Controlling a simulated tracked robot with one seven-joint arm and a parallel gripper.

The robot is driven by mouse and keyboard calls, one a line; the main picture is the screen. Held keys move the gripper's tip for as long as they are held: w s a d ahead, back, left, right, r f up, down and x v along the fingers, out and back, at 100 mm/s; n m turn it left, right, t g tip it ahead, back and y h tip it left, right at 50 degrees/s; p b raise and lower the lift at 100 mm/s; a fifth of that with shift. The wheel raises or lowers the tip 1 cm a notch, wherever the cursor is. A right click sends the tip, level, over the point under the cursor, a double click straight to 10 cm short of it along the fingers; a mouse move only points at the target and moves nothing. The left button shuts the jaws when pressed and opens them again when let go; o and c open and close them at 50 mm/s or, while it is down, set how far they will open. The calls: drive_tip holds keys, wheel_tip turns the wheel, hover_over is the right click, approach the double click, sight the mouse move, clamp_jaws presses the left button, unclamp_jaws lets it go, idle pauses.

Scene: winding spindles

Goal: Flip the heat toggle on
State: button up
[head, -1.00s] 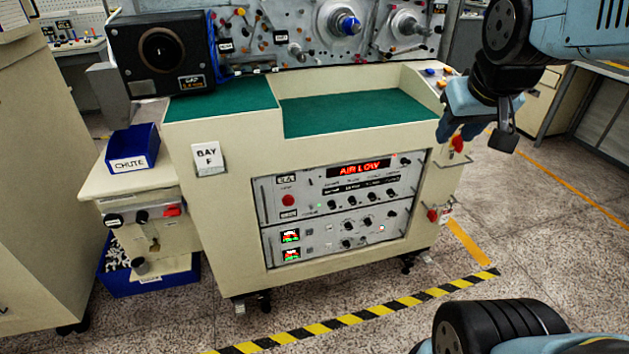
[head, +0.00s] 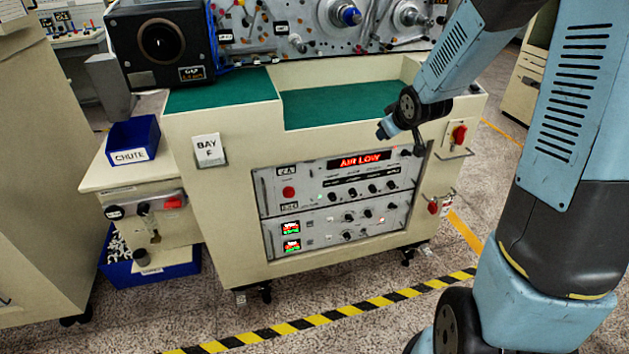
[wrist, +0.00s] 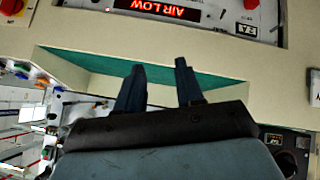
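The control panel (head: 340,185) on the front of the cream machine cabinet holds several dark knobs, small switches and a red button (head: 289,192). Its red display (head: 360,160) reads "AIR LOW". The labels are too small to read, so I cannot tell which control is the heat toggle. My gripper (head: 402,138) is in front of the cabinet, by the panel's upper right corner. In the wrist view, my gripper's two dark fingers (wrist: 160,85) are apart with nothing between them. The panel (wrist: 200,12) appears upside down at the top edge there, beyond the fingertips.
A red rotary switch (head: 459,134) and a red knob (head: 433,207) with metal guards sit on the cabinet's right side. A green-lined tray (head: 335,108) lies above the panel. A blue chute bin (head: 133,140) stands at left. The floor before the cabinet is clear.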

drive_tip(key=w+a+f+n+y, duration=0.2)
drive_tip(key=w+a+f, duration=0.2)
drive_tip(key=f, duration=0.5)
drive_tip(key=m+t+y, duration=0.3)
drive_tip(key=t+y, duration=0.3)
drive_tip(key=t, duration=0.1)
approach(311, 174)
drive_tip(key=x, duration=0.7)
drive_tip(key=shift+w+f, duration=0.1)
drive_tip(key=shift+f, duration=0.3)
clamp_jaws()
